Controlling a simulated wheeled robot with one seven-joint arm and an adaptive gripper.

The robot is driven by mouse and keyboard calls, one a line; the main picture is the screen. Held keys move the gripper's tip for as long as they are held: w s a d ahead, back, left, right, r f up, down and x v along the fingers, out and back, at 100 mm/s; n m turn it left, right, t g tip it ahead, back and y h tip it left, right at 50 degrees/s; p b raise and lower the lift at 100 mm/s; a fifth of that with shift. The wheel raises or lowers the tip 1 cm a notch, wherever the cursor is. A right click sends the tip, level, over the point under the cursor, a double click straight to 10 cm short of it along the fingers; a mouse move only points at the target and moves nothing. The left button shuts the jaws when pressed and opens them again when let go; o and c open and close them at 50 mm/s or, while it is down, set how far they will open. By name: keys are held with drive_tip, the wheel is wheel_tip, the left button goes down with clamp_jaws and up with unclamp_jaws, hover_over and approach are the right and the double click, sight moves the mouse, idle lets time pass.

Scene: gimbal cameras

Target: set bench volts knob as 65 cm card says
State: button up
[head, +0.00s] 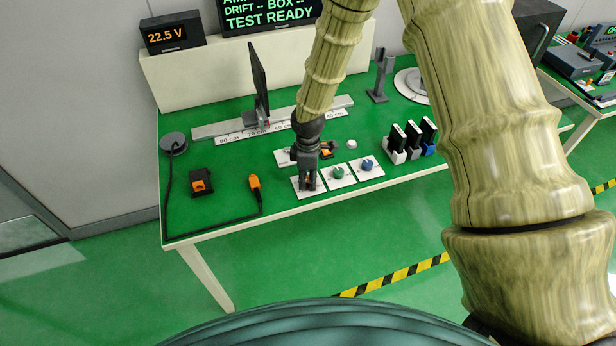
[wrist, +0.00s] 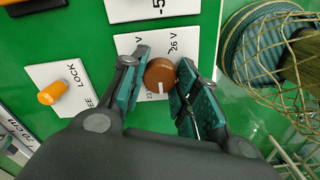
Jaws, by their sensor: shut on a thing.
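My gripper (head: 308,184) reaches down to the front of the green bench. In the wrist view its finger pads (wrist: 166,85) are shut on the sides of a round brown knob (wrist: 160,72). In the head view the gripper hides most of the knob. A black display (head: 172,36) at the back left reads 22.5 V. A white scale (head: 232,138) in cm runs along a rail; I cannot make out a card's instruction at 65 cm.
A green knob (head: 338,173) and a blue knob (head: 367,164) sit on plates to the right. An orange lock knob (wrist: 52,93) shows in the wrist view. A thin dark panel (head: 259,85) stands on the rail. Black cards (head: 412,134) stand in holders. An orange-ended cable (head: 255,185) lies left.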

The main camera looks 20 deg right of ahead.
sight(307, 179)
idle(0.3)
drive_tip(key=o, duration=1)
drive_tip(key=shift+o, duration=0.2)
wheel_tip(307, 179, up, 12)
drive_tip(key=shift+a, duration=0.1)
